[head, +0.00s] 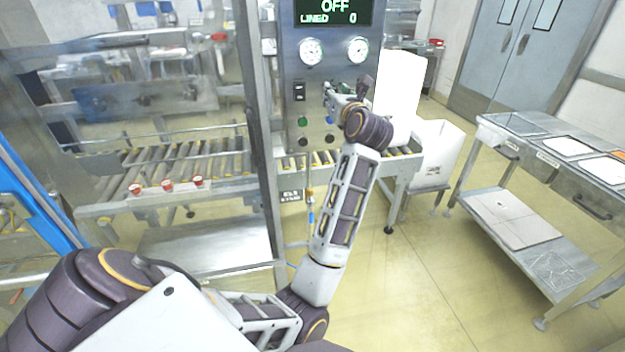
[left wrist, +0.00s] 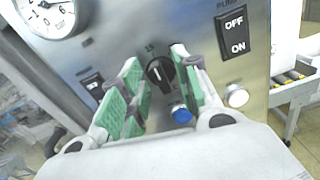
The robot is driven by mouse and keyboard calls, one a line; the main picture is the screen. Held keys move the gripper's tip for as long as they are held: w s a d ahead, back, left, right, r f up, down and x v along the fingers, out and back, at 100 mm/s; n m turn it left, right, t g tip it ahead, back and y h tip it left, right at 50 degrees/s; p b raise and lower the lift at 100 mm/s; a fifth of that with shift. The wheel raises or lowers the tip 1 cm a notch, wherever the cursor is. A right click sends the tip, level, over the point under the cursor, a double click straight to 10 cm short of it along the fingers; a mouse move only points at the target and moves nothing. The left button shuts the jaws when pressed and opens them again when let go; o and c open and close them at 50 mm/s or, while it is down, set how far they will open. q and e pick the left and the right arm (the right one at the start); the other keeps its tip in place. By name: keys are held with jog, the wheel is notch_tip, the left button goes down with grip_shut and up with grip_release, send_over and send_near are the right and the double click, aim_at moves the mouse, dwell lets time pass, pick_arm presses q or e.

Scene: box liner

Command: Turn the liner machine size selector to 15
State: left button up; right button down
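The size selector (left wrist: 160,73) is a round black knob with a pale pointer mark on the grey steel panel, in the left wrist view. A small "15" label shows above it, to the upper left. My left gripper (left wrist: 156,66) is open, its green-padded fingers on either side of the knob; I cannot tell whether they touch it. In the head view the left gripper (head: 332,91) is at the liner machine's panel (head: 292,80), and it hides the knob there. My right gripper is not in view.
A blue button (left wrist: 181,114), a white button (left wrist: 236,96) and an OFF/ON switch (left wrist: 231,31) are close to the knob. The display (head: 333,12) reads OFF. A roller conveyor (head: 150,170) runs below; a steel table (head: 560,150) stands at right.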

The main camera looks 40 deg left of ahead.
pick_arm(q)
jog(key=shift+w+d+m+p, duration=0.1)
jog(key=shift+m+p, duration=1.9)
jog(key=shift+m, duration=0.6)
jog(key=shift+m+p, duration=0.7)
jog(key=shift+m, duration=0.5)
